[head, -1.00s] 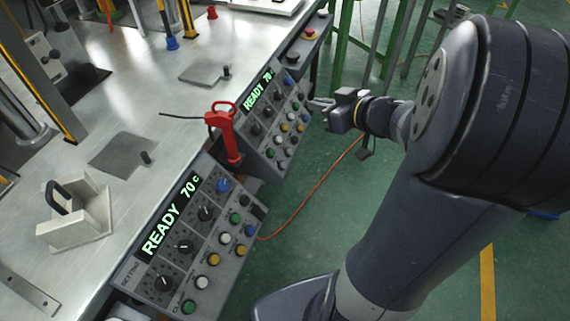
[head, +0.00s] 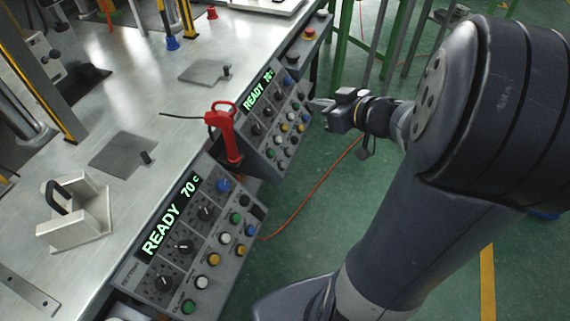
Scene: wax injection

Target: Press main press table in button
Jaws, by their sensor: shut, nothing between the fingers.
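My gripper (head: 320,104) is shut and empty, at the right edge of the far control panel (head: 280,118). Its fingertips point left toward that panel's upper right corner; I cannot tell whether they touch it. The far panel shows a green "READY 70" display and several coloured buttons and black knobs. The near control panel (head: 195,245) shows "READY 70 c", with blue, green, white, yellow and black buttons and knobs. No label in view tells me which button is the press table in button.
A red-handled tool (head: 224,132) stands between the panels. The metal table (head: 130,90) holds flat grey plates (head: 122,155) and a white block with a black handle (head: 78,212). A red button box (head: 309,33) is at the far corner. An orange cable (head: 315,185) lies on the green floor.

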